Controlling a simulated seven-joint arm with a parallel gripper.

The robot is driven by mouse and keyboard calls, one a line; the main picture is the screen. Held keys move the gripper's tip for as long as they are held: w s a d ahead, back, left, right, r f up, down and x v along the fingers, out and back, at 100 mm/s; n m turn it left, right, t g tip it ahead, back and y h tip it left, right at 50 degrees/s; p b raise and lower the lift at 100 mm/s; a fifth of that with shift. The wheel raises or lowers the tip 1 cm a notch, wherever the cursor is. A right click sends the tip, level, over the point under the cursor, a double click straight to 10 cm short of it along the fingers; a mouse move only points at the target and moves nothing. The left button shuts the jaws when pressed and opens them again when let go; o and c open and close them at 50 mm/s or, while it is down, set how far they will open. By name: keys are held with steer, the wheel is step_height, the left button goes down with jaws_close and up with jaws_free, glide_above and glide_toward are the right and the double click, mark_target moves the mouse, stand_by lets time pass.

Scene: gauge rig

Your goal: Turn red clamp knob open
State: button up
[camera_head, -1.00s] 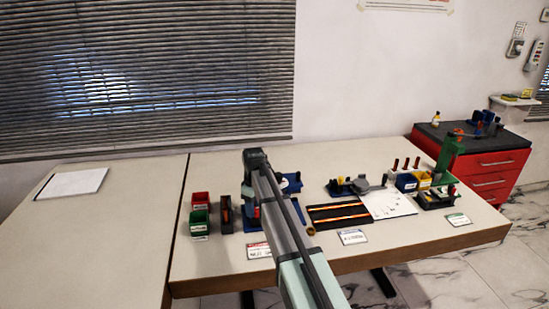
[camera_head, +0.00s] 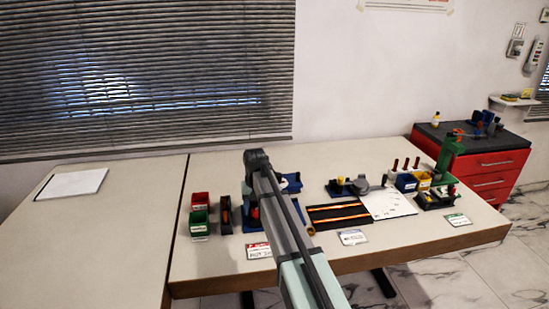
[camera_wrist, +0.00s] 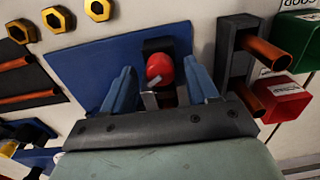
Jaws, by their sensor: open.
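The red clamp knob (camera_wrist: 159,68) shows in the wrist view on a dark block over a blue base plate (camera_wrist: 88,72). In the head view a small red patch of it (camera_head: 255,213) shows beside my arm. My gripper (camera_wrist: 162,85) is open, with one blue finger on each side of the knob. I cannot tell whether either finger touches it. A small grey metal piece (camera_wrist: 149,99) sits just below the knob in the wrist view. In the head view my arm hides the gripper and most of the fixture.
A dark rack with copper-coloured tubes (camera_wrist: 236,55), a green bin (camera_wrist: 297,36) and a red bin (camera_wrist: 284,98) stand close on the wrist view's right. Brass nuts (camera_wrist: 58,19) and more tubes lie on its left. The left table (camera_head: 100,240) is mostly clear.

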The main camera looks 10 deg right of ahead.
mark_target(257, 209)
steer(key=shift+m, duration=0.5)
steer(key=shift+r+m, duration=0.25)
steer(key=shift+m, duration=0.05)
step_height(257, 209, up, 14)
steer(key=w+d+n, duration=0.2)
steer(key=w+n, duration=0.1)
steer(key=w, duration=1.1)
steer(key=w+d+f+m, duration=0.1)
steer(key=w+d+f, duration=0.4)
steer(key=d, duration=0.3)
steer(key=shift+d, duration=0.2)
